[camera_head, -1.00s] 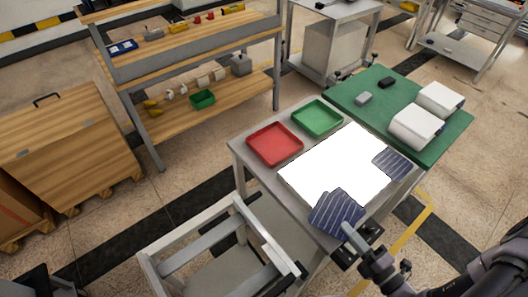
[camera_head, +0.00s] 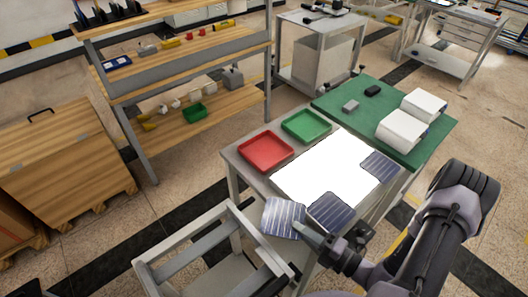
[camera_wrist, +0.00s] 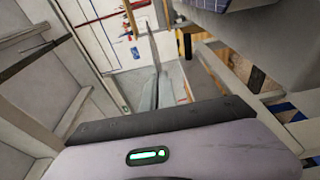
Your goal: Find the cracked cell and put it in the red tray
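Three dark blue striped cells show in the head view. One cell (camera_head: 284,218) is at my gripper (camera_head: 303,231), tilted and catching light, at the table's front-left edge. My gripper appears shut on its right side; the fingertips are small here and unclear in the wrist view. A second cell (camera_head: 331,213) lies at the front corner of the bright white panel (camera_head: 322,172), just right of the held one. A third cell (camera_head: 379,166) lies at the panel's right side. I cannot make out a crack on any. The red tray (camera_head: 265,151) is empty, behind the panel's left end.
An empty green tray (camera_head: 306,126) stands beside the red one. A green mat (camera_head: 428,139) with white rolls (camera_head: 400,130) and small blocks lies behind right. A grey frame cart (camera_head: 205,243) stands close at the front left. Wooden shelving (camera_head: 185,84) is behind.

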